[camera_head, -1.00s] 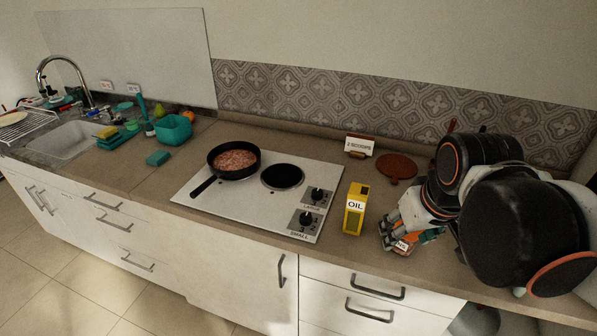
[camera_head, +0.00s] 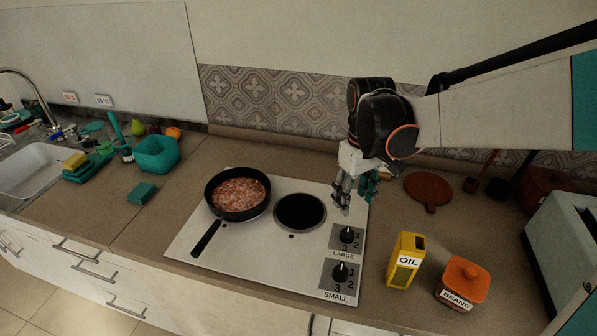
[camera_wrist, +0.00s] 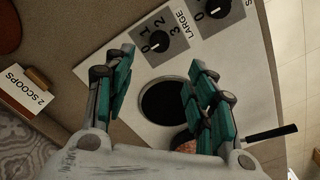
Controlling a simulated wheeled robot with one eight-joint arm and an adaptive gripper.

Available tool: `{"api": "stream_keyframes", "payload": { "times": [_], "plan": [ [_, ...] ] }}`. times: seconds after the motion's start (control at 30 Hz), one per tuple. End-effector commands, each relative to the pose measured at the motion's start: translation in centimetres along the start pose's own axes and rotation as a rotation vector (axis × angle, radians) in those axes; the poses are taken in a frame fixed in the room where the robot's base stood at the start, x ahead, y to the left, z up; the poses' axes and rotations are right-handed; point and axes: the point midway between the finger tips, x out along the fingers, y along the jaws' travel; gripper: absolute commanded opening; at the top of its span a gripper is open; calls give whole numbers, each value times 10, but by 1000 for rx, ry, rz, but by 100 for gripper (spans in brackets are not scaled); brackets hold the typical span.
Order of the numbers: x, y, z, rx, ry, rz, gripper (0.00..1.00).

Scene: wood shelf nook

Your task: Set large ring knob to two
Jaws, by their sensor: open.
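The large ring knob (camera_head: 347,235) is a black knob on the grey "LARGE" plate at the right side of the white stove top (camera_head: 262,262). Numbers are printed around it, but its exact setting is hard to read. In the wrist view the large ring knob (camera_wrist: 158,44) shows just beyond the fingertips. The small knob (camera_head: 341,272) sits in front of it on the "SMALL" plate and shows at the top in the wrist view (camera_wrist: 219,8). My gripper (camera_head: 350,206) is open and empty, above the stove's back right, behind the large knob. Its teal-padded fingers (camera_wrist: 160,62) are spread apart.
A pan (camera_head: 207,238) with reddish food sits on the left of the stove, beside a bare black burner (camera_head: 300,212). The oil carton (camera_head: 405,262) and orange beans jar (camera_head: 467,277) stand to the right. A brown trivet (camera_head: 428,188) lies behind them; a toaster (camera_head: 570,235) stands far right.

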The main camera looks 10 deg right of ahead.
Motion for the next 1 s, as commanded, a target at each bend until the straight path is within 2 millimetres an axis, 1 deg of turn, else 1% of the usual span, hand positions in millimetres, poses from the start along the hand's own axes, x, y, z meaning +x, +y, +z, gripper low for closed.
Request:
{"api": "stream_keyframes", "payload": {
  "times": [0.03,0.3,0.4,0.53,0.6,0.73,1.0],
  "plan": [
    [11,0,-1,0,0,0,51],
    [65,0,-2,0,1,0,51],
    [84,0,-1,0,1,0,51],
    [104,0,-1,1,1,1,51],
    [111,0,-1,1,1,1,51],
    [120,0,-1,1,1,1,51],
    [123,0,-1,1,1,1,51]
  ]
}}
